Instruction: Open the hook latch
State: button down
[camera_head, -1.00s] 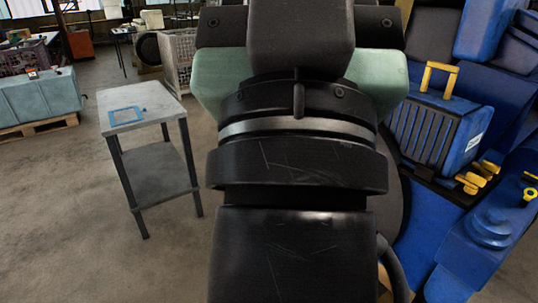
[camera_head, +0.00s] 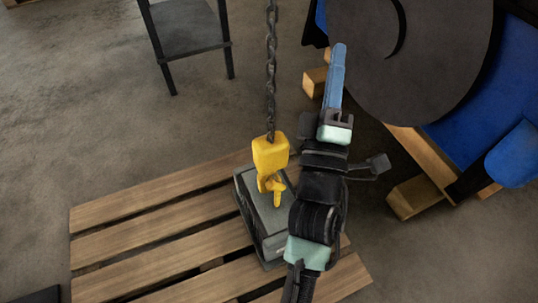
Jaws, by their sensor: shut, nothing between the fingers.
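A yellow crane hook (camera_head: 272,168) hangs from a dark chain (camera_head: 271,75) left of my arm. Its block is at the top and the curved hook with small yellow parts is below. The latch is too small to tell apart from the hook, so its position is unclear. My gripper (camera_head: 340,50) is at the far end of my arm, up and to the right of the hook in the picture. Its long blue fingers look shut together and empty, pointing away from the hook. It does not touch the hook.
A grey box-like block (camera_head: 254,215) stands on a wooden pallet (camera_head: 150,218), behind the hook and partly covered by my arm. A large dark round part (camera_head: 430,60) and blue machinery (camera_head: 475,130) on timber are at the right.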

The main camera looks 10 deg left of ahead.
jog(key=s+a+f+n+g+y+b, duration=0.2)
jog(key=s+f+n+b, duration=0.2)
jog(key=f, duration=1.2)
jog(key=s+a+f+n+g+y+b, duration=0.2)
jog(key=f+n+b, duration=0.4)
jog(key=f, duration=1)
jog(key=s+a+f+n+g+y+b, duration=0.2)
jog(key=s+f, duration=0.5)
jog(key=f, duration=0.9)
jog(key=a+n+y+b, duration=0.1)
jog(key=a+n+b, duration=0.1)
jog(key=b, duration=0.1)
jog(key=shift+f+n+y, duration=0.15)
jog(key=shift+n+y, duration=0.15)
jog(key=shift+n, duration=0.1)
jog(key=w+a+r+b, duration=0.1)
jog(key=w+r, duration=0.3)
jog(key=w, duration=0.7)
jog(key=shift+a+b, duration=0.35)
jog(key=shift+b, duration=0.05)
